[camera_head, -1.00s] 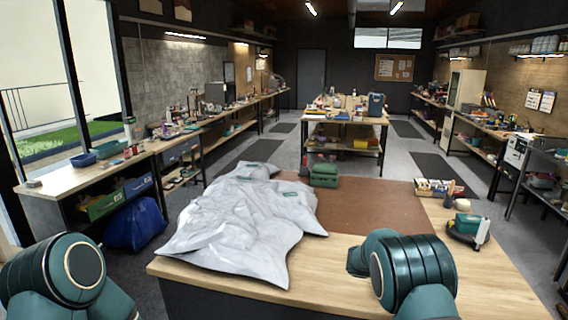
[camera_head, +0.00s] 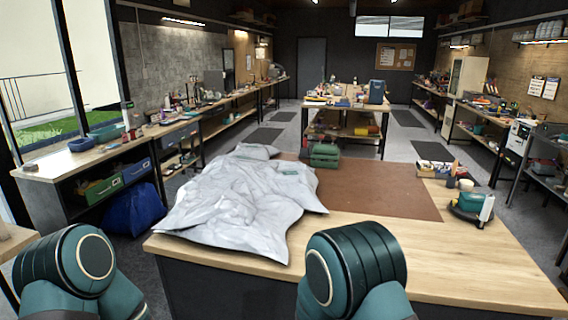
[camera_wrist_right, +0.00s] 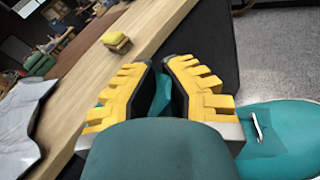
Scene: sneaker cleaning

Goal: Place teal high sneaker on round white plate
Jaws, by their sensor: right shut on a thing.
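In the right wrist view my right gripper (camera_wrist_right: 160,85) has its yellow ridged fingers closed on a teal thing (camera_wrist_right: 162,95), which I take for the teal high sneaker. Only a small part of it shows between the fingers. A large teal form fills the bottom of that view; I cannot tell whether it is sneaker or my own arm. The gripper is beside the front bench's edge, with grey floor to the right. In the head view only teal arm links show; neither gripper's fingers are visible there. I see no round white plate in either view.
The wooden front bench (camera_head: 480,258) holds a crumpled grey sheet (camera_head: 235,205), a brown mat (camera_head: 385,190), a green box (camera_head: 324,155) and a teal-and-white item (camera_head: 470,205). The bench's front right is bare. A small yellow-topped object (camera_wrist_right: 117,40) lies on the wood.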

